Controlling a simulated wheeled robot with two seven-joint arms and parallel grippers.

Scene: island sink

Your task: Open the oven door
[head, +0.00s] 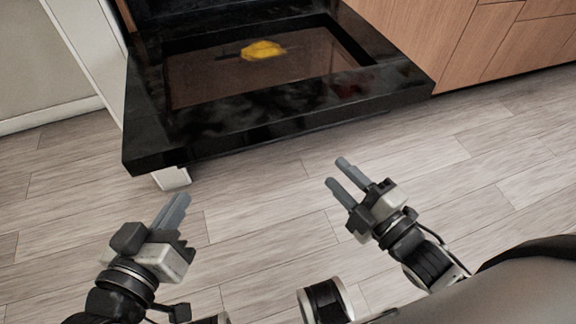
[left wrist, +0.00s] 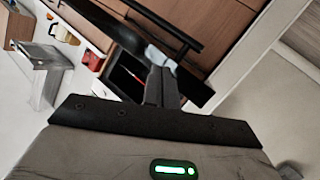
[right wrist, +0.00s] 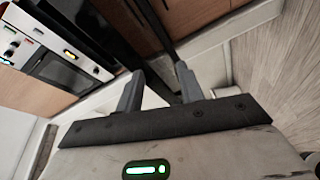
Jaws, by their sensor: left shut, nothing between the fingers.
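The oven door (head: 150,135) is a black slab with a glass window, folded down and open at the top middle of the head view. A yellow shape (head: 263,49) shows in its window; I cannot tell whether it is a reflection. My left gripper (head: 184,200) is shut and empty, in front of the door's left part and apart from it. Its closed fingers also show in the left wrist view (left wrist: 160,86). My right gripper (head: 337,172) is open and empty, in front of the door's near edge and apart from it. Its spread fingers show in the right wrist view (right wrist: 160,88).
Wooden cabinet fronts (head: 480,45) stand right of the door. A pale panel (head: 85,40) stands at its left. A small white block (head: 171,178) is under the door's near left corner. The wood-plank floor (head: 260,200) in front is clear.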

